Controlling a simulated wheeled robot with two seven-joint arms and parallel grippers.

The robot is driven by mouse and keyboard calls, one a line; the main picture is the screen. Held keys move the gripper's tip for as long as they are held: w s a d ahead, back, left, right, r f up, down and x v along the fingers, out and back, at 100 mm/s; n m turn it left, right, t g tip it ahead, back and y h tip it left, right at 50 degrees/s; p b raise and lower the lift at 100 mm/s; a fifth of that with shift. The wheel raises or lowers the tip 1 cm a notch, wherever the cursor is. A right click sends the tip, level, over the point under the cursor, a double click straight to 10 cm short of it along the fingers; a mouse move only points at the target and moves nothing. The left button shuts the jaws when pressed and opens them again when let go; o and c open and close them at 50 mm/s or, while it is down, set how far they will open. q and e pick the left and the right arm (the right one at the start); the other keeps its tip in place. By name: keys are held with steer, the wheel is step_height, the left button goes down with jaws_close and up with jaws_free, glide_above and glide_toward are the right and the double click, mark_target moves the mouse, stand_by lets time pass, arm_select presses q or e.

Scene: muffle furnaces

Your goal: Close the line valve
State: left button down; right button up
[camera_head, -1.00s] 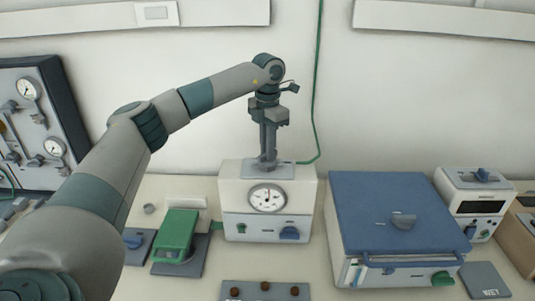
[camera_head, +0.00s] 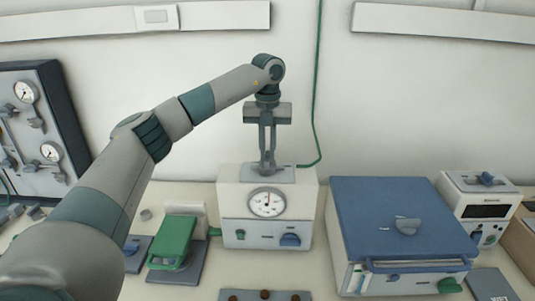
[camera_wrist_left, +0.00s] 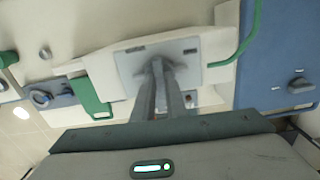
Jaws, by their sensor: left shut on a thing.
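A white box with a round dial (camera_head: 267,203) stands mid-bench. A grey plate (camera_head: 284,175) lies on its top, and a green hose comes down the wall to it. My left gripper (camera_head: 267,165) points straight down over this plate, its fingers shut on a small grey handle there, which I take as the line valve. The fingers hide most of the handle in the head view. In the left wrist view the fingers (camera_wrist_left: 160,72) meet over the plate (camera_wrist_left: 185,60), and a little grey of the handle shows between them. My right gripper is not in view.
A blue-topped furnace (camera_head: 385,215) stands close on the right, with a white instrument (camera_head: 484,208) beyond it. A green-topped device (camera_head: 173,240) is at the left. A gauge panel (camera_head: 40,125) is at far left. The green hose (camera_head: 314,110) hangs just right of my gripper.

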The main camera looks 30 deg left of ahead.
mark_target(267, 156)
arm_select(q)
steer(key=shift+w+a+r+n, duration=0.1)
steer(key=shift+r+n, duration=0.1)
steer(key=shift+n, duration=0.2)
steer(key=c, duration=1.9)
jaws_free()
steer(key=shift+o, duration=0.5)
steer(key=shift+f, duration=0.1)
steer(key=shift+r+b, duration=0.35)
steer(key=shift+r, duration=0.2)
step_height(267, 156, up, 5)
steer(key=shift+r+b, duration=0.15)
steer(key=shift+b, duration=0.6)
step_height(267, 156, up, 11)
